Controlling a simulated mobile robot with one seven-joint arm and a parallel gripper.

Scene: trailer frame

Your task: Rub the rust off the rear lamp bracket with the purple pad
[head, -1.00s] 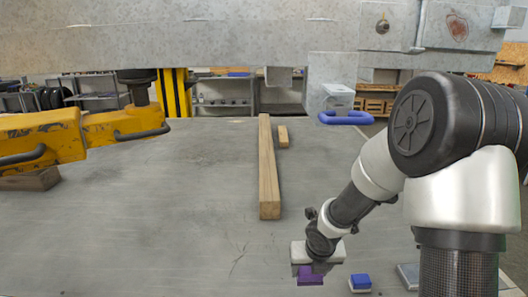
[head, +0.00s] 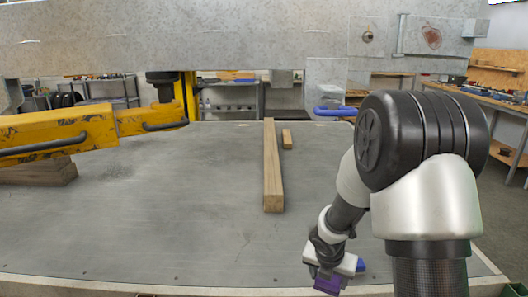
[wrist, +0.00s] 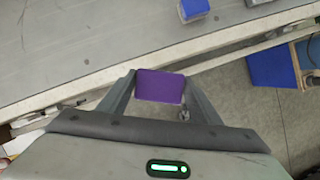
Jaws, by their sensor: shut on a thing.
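My gripper (head: 330,272) is shut on the purple pad (head: 328,285) low in the head view, near the front edge of the grey table. The wrist view shows the pad (wrist: 160,87) between both fingers, over or beyond the table edge. A metal plate with a reddish-brown rust patch (head: 431,37), apparently the rear lamp bracket (head: 458,44), is on the grey frame at the upper right of the head view. The pad is far below it and apart from it.
A long wooden beam (head: 272,170) and a short wood block (head: 287,139) lie on the table (head: 190,220). A yellow jack-like arm (head: 100,130) is at left. The grey trailer beam (head: 180,45) spans overhead.

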